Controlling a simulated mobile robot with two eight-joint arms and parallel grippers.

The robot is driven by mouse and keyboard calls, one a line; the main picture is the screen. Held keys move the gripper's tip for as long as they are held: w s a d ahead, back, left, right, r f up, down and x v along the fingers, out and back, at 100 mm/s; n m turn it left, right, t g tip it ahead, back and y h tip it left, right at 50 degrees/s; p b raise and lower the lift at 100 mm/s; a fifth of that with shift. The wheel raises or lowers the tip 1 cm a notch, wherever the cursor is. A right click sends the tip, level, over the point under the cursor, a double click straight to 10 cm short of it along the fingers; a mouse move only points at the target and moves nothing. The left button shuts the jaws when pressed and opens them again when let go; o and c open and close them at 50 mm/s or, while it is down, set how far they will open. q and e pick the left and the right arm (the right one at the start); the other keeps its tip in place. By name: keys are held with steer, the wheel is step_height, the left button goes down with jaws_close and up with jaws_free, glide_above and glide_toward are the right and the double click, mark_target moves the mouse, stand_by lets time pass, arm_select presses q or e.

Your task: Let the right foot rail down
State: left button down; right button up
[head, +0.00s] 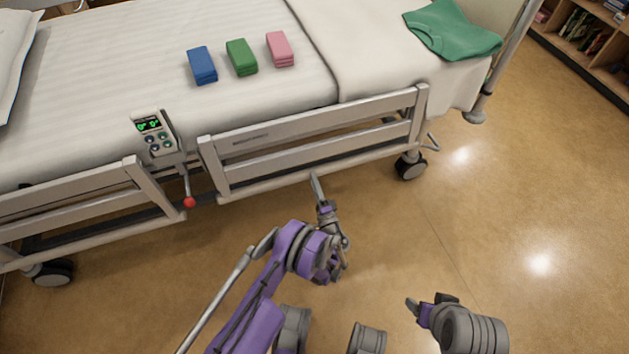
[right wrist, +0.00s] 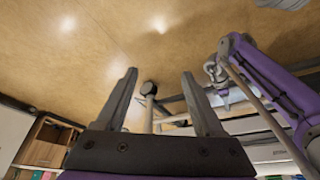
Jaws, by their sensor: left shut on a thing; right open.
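The foot rail (head: 310,140) is a grey two-bar side rail along the near side of the bed, right of the control panel. Its top bar is close to mattress height. My left gripper (head: 316,184) is at the rail's lower bar, near its middle, shut on it; the finger contact is small and partly hidden. A lever with a red knob (head: 189,202) hangs below the panel at the rail's left end. My right gripper (head: 427,303) is over the floor, apart from the bed; its open, empty fingers show in the right wrist view (right wrist: 163,88).
The head rail (head: 70,205) is at the left. A control panel (head: 155,133) sits between the rails. Blue (head: 202,65), green (head: 241,57) and pink (head: 280,49) blocks and a green cloth (head: 452,30) lie on the bed. A caster (head: 410,166) stands below; floor to the right is clear.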

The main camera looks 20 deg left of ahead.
steer(key=shift+c, duration=0.2)
